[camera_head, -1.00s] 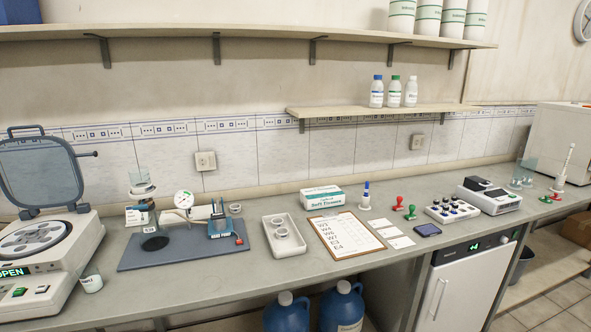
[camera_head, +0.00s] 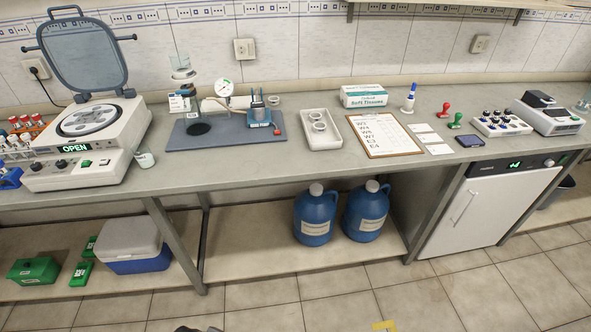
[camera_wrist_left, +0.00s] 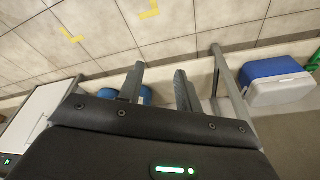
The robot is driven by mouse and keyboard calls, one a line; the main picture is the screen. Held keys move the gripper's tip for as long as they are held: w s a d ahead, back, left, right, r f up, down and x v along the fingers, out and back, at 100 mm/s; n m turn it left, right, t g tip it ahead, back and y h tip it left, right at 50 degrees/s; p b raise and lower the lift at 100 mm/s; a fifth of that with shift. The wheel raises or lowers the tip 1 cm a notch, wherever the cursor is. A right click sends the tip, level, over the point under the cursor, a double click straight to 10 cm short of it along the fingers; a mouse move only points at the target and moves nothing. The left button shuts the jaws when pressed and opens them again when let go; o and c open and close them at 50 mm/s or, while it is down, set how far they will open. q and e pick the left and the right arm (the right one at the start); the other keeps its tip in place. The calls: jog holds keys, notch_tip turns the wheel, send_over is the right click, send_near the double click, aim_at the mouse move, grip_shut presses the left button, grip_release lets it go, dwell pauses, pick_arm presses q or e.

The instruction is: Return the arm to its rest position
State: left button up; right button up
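My left gripper (camera_wrist_left: 159,70) shows in the left wrist view with its two dark fingers spread apart and nothing between them. It is over the floor in front of the bench, with the shelf's blue jugs partly hidden behind the fingers. In the head view neither gripper can be made out; only a small dark shape shows at the bottom edge. My right gripper is in neither current view.
The bench (camera_head: 230,178) carries an open centrifuge (camera_head: 90,135), a white tray (camera_head: 335,145) and a clipboard (camera_head: 420,148). Below are two blue jugs (camera_head: 315,222), a cooler (camera_head: 130,243) and a white cabinet (camera_head: 475,215). The tiled floor (camera_head: 300,300) in front is clear.

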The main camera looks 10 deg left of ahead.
pick_arm(q)
jog(key=s+f+g, duration=0.1)
jog(key=s+f, duration=0.3)
jog(key=f, duration=1.4)
jog(key=s+a+f+g, duration=0.1)
jog(key=s+a+f, duration=0.2)
jog(key=s+f, duration=0.9)
jog(key=s, duration=0.3)
jog(key=shift+s+f, duration=0.25)
jog(key=shift+f, duration=0.1)
